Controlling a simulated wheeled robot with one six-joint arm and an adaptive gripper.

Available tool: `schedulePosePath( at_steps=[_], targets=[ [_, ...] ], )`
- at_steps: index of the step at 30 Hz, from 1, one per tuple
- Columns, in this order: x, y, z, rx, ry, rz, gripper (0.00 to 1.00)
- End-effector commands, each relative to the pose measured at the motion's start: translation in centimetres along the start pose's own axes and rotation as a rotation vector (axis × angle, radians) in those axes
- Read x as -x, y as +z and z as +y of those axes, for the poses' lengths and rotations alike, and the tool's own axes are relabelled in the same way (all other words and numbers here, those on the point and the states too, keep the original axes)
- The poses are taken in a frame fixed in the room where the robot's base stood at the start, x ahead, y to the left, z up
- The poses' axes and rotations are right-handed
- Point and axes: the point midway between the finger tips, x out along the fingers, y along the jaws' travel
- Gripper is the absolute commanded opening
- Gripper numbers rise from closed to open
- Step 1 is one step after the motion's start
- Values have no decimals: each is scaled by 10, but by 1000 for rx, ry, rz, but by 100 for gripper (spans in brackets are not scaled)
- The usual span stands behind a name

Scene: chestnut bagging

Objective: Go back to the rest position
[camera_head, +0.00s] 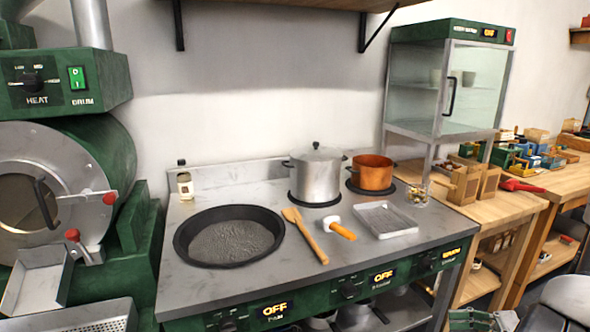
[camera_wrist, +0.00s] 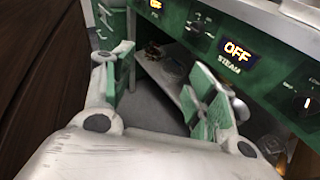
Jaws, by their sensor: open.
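My gripper (camera_wrist: 160,75) is open and empty in the wrist view, with its two green-padded fingers spread apart. Beyond it is the green front of the stove, with knobs and an OFF display marked STEAM (camera_wrist: 237,52). In the head view, part of my gripper (camera_head: 474,319) shows at the bottom edge, low in front of the stove's right end. It touches no object that I can make out.
The stove top (camera_head: 290,262) holds a black pan (camera_head: 229,237), wooden spoon (camera_head: 306,236), orange-handled tool (camera_head: 340,229), metal tray (camera_head: 385,219), steel pot (camera_head: 317,176) and copper pot (camera_head: 372,173). A roaster drum (camera_head: 50,190) stands left. A glass warming cabinet (camera_head: 445,85) and wooden tables (camera_head: 530,190) stand right.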

Motion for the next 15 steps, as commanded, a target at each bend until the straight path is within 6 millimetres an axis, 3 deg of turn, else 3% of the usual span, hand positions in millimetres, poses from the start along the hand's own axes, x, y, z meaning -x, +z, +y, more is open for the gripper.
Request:
schedulePosePath(
  at_steps=[6, 15],
  targets=[
    [35, 46, 42, 355, 335, 293, 58],
    [86, 112, 62, 865, 716, 678, 58]
  ],
)
